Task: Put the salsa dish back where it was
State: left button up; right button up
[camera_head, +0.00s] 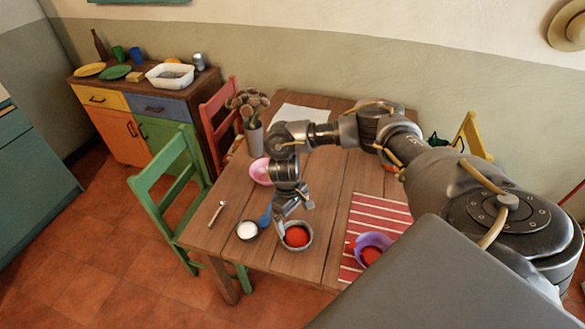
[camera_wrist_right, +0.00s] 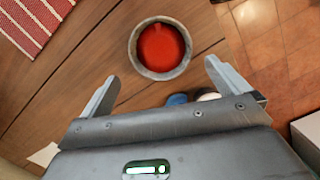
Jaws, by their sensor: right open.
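The salsa dish, a round grey bowl (camera_head: 297,248) holding red salsa (camera_head: 296,236), stands upright near the table's front edge. My right gripper (camera_head: 292,206) points down just above it in the head view. In the right wrist view the dish (camera_wrist_right: 160,76) lies ahead of the fingertips, centred between the two fingers of the right gripper (camera_wrist_right: 161,70). The fingers are spread apart, with nothing between them, and I see no contact with the dish. My left gripper is not in view.
A small dish with white contents (camera_head: 247,230) and a blue item (camera_head: 265,218) sit left of the salsa dish. A purple bowl (camera_head: 376,239) stands on the striped mat (camera_head: 378,213) to the right. A pink bowl (camera_head: 260,171) and a vase (camera_head: 254,140) are behind.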

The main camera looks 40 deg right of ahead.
jog(key=r, duration=0.3)
jog(key=shift+w+r, duration=0.3)
jog(key=shift+r, duration=0.1)
